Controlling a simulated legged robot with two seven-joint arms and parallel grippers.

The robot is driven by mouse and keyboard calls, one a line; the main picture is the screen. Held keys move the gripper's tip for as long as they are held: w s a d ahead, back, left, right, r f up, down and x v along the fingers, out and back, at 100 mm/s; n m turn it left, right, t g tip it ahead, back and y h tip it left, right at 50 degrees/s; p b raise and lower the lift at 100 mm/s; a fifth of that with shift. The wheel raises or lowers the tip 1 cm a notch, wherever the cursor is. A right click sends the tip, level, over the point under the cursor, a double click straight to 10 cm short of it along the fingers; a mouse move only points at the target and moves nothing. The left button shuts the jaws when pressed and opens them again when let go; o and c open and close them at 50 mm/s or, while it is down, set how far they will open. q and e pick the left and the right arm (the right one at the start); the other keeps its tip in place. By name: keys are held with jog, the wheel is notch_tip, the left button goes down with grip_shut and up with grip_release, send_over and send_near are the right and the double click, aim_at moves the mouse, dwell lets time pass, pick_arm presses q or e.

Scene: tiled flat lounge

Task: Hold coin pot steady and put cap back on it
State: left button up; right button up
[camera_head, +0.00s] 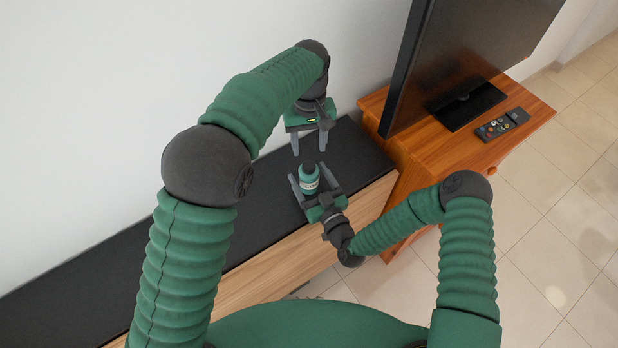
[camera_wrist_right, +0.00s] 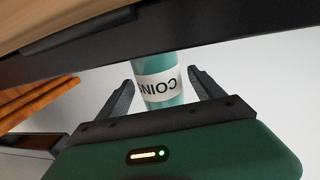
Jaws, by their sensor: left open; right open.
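The coin pot (camera_head: 309,183), teal with a white label, stands upright on the dark cabinet top. The right wrist view shows it upside down, with "COINS" on its label (camera_wrist_right: 161,86). My right gripper (camera_head: 307,173) is open, with one finger on each side of the pot; the right wrist view shows gaps between the fingers and the pot. My left gripper (camera_head: 309,148) is open, fingers pointing down, just above and behind the pot, with nothing seen between them. The pot's top looks dark teal and rounded; I cannot tell whether this is the cap. No separate cap shows.
The long cabinet (camera_head: 262,218) with a black top runs along the white wall. A wooden stand (camera_head: 400,135) adjoins its right end, bearing a television (camera_head: 455,50) and a remote control (camera_head: 493,128). The black top left of the pot looks clear where my left arm does not hide it.

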grip_shut()
dwell(0.6)
